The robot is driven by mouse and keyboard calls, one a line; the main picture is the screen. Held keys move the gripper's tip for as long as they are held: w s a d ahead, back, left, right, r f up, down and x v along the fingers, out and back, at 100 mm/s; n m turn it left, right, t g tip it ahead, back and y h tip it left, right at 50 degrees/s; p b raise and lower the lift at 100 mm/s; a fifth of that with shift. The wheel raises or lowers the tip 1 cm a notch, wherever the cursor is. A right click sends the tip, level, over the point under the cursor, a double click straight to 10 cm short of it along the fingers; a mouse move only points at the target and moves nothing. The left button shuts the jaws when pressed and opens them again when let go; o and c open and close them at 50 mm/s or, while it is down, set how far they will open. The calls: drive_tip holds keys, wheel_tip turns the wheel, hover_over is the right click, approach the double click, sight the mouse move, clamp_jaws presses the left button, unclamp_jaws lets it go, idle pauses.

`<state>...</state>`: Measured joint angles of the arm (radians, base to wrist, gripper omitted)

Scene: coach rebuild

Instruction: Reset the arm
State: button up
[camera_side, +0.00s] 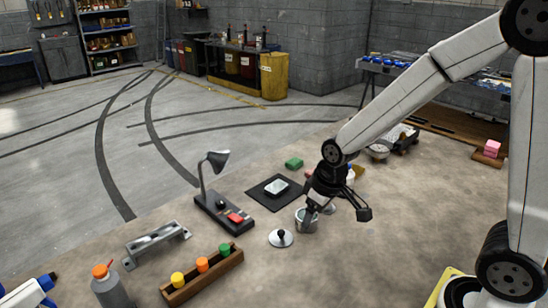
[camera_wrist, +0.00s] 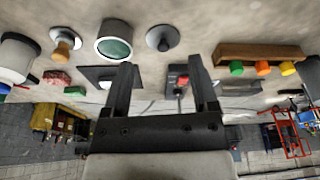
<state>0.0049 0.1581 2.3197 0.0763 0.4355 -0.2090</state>
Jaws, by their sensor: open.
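My gripper (camera_side: 312,212) hangs over the work surface in the side view, its tips overlapping a grey metal cup (camera_side: 306,226). I cannot tell whether they touch it. In the wrist view my gripper (camera_wrist: 161,66) has its two dark fingers apart, with nothing held between them. The cup (camera_wrist: 115,46) shows a green inside there, beyond the left finger. My arm reaches down from the upper right of the side view.
A round lid with a black knob (camera_side: 281,238) lies beside the cup. Around it are a dark mat (camera_side: 262,191), a lamp (camera_side: 216,160) on a black base, a wooden rack (camera_side: 183,293) with coloured pegs, a green block (camera_side: 294,163) and a grey bottle (camera_side: 109,292).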

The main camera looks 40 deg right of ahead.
drive_tip(key=s+f+m, duration=0.1)
drive_tip(key=s, duration=0.6)
drive_tip(key=shift+d+m, duration=0.2)
drive_tip(key=shift+m, duration=0.1)
